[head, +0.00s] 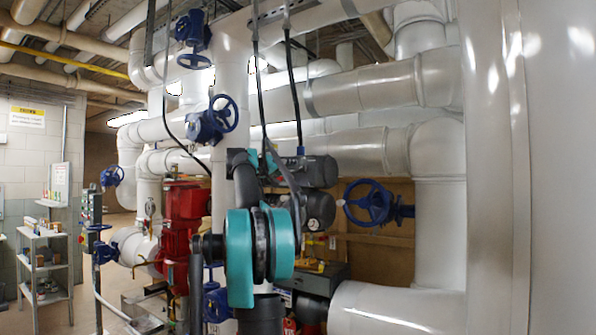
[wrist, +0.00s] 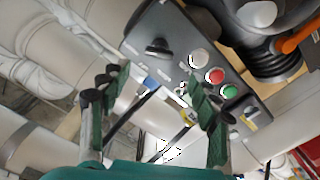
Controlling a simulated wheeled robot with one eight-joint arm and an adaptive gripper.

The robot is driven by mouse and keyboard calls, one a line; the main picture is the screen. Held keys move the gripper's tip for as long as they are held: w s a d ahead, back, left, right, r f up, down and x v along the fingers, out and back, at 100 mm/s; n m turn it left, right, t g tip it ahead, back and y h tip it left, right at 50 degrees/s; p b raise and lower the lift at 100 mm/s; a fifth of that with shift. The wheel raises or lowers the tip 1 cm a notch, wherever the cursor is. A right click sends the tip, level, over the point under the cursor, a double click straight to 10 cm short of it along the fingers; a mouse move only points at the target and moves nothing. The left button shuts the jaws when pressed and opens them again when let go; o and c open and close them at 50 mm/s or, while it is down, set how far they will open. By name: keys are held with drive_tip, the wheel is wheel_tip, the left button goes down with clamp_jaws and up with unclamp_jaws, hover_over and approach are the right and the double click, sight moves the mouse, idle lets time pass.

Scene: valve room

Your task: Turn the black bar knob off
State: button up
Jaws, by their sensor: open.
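The black bar knob (wrist: 158,47) sits on the upper left part of a dark grey control box (wrist: 178,22) in the wrist view. The box looks tilted in this view. My gripper (wrist: 157,82) is open, with one green-padded finger on each side of the lower picture. The knob shows above the gap between the fingertips, and nothing is held. The right finger overlaps the lower edge of the box. In the head view my arm stands in the middle, and I cannot make out the gripper or the knob there.
A white button (wrist: 198,58), a red button (wrist: 214,76) and a green button (wrist: 229,91) line the box. A black ribbed part (wrist: 275,62) is close beside it. In the head view, white pipes (head: 370,90) and a blue handwheel (head: 368,203) stand around my arm.

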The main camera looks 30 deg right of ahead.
sight(298, 170)
drive_tip(key=x, duration=0.9)
drive_tip(key=shift+d, duration=0.3)
drive_tip(key=shift+c, duration=0.5)
drive_tip(key=c, duration=1.1)
drive_tip(key=shift+o, duration=0.2)
drive_tip(key=shift+n, duration=0.4)
drive_tip(key=n, duration=0.5)
drive_tip(key=shift+w+f+n, duration=0.1)
drive_tip(key=shift+n, duration=0.2)
drive_tip(key=n, duration=0.5)
drive_tip(key=shift+f+n, duration=0.1)
drive_tip(key=shift+n, duration=0.2)
